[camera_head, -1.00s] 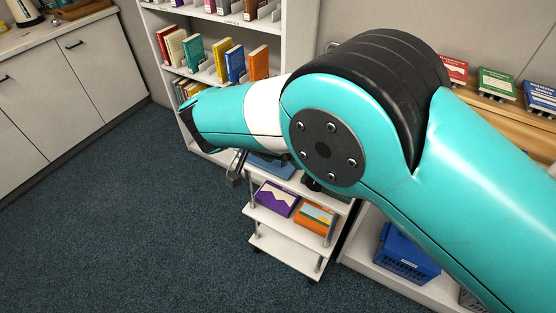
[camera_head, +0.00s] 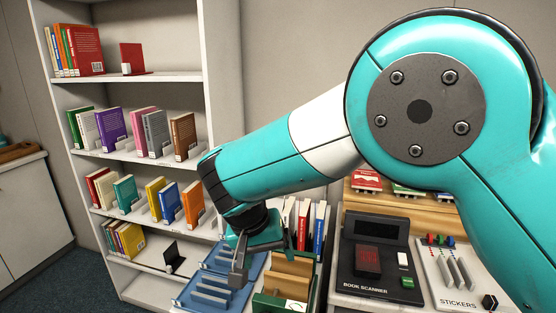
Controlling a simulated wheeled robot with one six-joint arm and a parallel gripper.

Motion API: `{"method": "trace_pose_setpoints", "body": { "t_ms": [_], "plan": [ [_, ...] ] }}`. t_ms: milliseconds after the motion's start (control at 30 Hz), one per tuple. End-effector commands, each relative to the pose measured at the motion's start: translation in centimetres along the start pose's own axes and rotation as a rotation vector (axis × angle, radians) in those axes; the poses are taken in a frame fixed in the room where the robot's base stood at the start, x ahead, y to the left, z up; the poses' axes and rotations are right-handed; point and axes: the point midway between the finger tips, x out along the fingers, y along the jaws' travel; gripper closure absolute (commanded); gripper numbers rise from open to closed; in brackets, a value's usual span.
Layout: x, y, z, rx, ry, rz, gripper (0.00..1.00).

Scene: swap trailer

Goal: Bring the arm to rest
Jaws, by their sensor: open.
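My gripper (camera_head: 240,268) is at the end of my teal arm, just below the middle of the head view. It points down over the blue slotted trays (camera_head: 212,296) on the trolley. The finger part that shows is grey, and I see no object held in it. My own arm crosses the right half of the view and hides part of the wall and counter behind it.
A white bookshelf (camera_head: 220,75) with several coloured books stands at the left. A green box (camera_head: 268,302) and upright books (camera_head: 319,228) are close right of my gripper. A book scanner (camera_head: 372,262) and stickers panel (camera_head: 455,278) lie farther right.

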Motion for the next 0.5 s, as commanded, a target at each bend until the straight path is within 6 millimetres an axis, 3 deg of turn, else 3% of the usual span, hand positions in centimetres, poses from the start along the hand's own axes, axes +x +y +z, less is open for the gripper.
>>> {"method": "trace_pose_setpoints", "body": {
  "t_ms": [33, 167, 300, 400, 500],
  "plan": [
    [-1.3, 2.9, -0.1, -0.037, -0.018, -0.044, 0.2],
    [-3.9, 9.1, 1.7, -0.168, -0.053, -0.174, 0.2],
    [-6.2, 14.7, 6.2, -0.298, -0.061, -0.327, 0.2],
    [-7.6, 17.6, 10.5, -0.382, -0.047, -0.438, 0.2],
    [-8.6, 19.2, 14.7, -0.45, -0.024, -0.534, 0.2]
  ]
}}
